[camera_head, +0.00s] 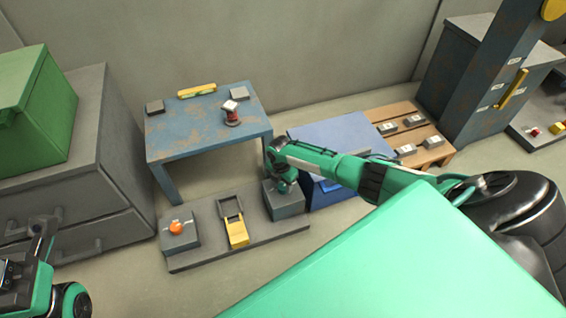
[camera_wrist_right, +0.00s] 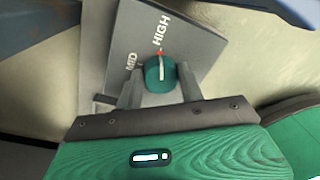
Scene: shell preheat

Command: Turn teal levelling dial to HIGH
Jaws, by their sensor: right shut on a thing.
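The teal levelling dial (camera_wrist_right: 160,74) sits on a grey box with the printed words MID and HIGH, seen in the right wrist view. Its white line points up toward a red mark at the near end of the word HIGH. My right gripper (camera_wrist_right: 160,88) is shut on the dial, one finger on each side. In the head view my right gripper (camera_head: 282,184) is over the grey box (camera_head: 288,207) and hides the dial. My left gripper (camera_head: 38,245) is partly in view at the lower left edge; its jaws are not clear.
The box stands on a grey base plate (camera_head: 205,256) with a yellow lever (camera_head: 237,232) and an orange knob (camera_head: 176,227) to its left. A worn blue table (camera_head: 190,130) stands behind. A blue box (camera_head: 335,140) is close on the right.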

